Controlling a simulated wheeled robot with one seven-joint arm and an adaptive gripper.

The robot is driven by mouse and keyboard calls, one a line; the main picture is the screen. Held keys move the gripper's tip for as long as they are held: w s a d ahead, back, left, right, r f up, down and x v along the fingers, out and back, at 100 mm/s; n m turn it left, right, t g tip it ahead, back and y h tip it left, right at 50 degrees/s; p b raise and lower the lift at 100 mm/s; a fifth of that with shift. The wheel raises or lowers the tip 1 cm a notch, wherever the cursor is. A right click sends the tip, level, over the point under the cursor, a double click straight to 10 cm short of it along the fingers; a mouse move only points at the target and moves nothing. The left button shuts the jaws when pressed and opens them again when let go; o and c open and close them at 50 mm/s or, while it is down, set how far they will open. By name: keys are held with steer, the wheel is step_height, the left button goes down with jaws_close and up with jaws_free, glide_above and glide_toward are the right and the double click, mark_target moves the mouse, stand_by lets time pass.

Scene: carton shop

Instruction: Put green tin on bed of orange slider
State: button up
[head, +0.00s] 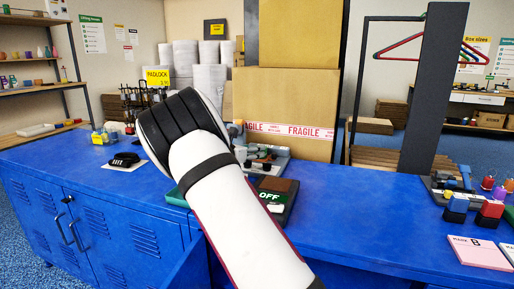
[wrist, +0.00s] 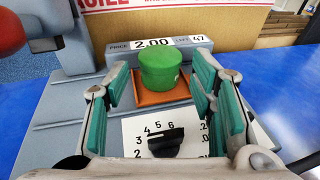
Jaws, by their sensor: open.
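The green tin (wrist: 161,68) stands upright on an orange square bed (wrist: 161,91) of a grey device, in the middle of the wrist view. My gripper (wrist: 162,78) is open, with one teal-padded finger on each side of the tin and visible gaps between pads and tin. The tin appears to rest on the orange bed; the rear of the bed is hidden behind it.
A price strip (wrist: 158,44) reading 2.00 stands behind the tin. A black dial knob (wrist: 166,143) on a numbered white plate is in front. A large carton (head: 290,105) stands behind the device. The blue counter (head: 350,215) has free room to the right.

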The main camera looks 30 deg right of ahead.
steer(key=p+v, duration=0.1)
steer(key=v, duration=0.6)
steer(key=shift+a+p, duration=0.1)
steer(key=shift+p, duration=0.25)
steer(key=s+r+m+g, duration=0.1)
steer(key=s+m, duration=0.1)
steer(key=s, duration=0.2)
steer(key=s+d+r+m+g+y, duration=0.1)
steer(key=s+m, duration=0.2)
steer(key=s, duration=0.1)
steer(key=s+d+r+m+g+y, duration=0.1)
steer(key=s+m+g, duration=0.1)
steer(key=s, duration=0.3)
steer(key=shift+r+m, duration=0.25)
steer(key=shift+m, duration=0.35)
steer(key=s+a+m+y, duration=0.4)
steer(key=s+a, duration=0.3)
steer(key=s, duration=0.7)
steer(key=s+a+f+m+g+y, duration=0.1)
steer(key=s+a+m+y, duration=0.3)
steer(key=s, duration=1)
steer(key=s+a+m+g+y, duration=0.1)
steer(key=s+a+m+y, duration=0.3)
steer(key=s+a+m, duration=0.3)
steer(key=s+a, duration=0.4)
steer(key=s, duration=0.3)
steer(key=shift+s+f, duration=0.2)
steer(key=shift+s, duration=0.1)
steer(key=shift+a, duration=0.15)
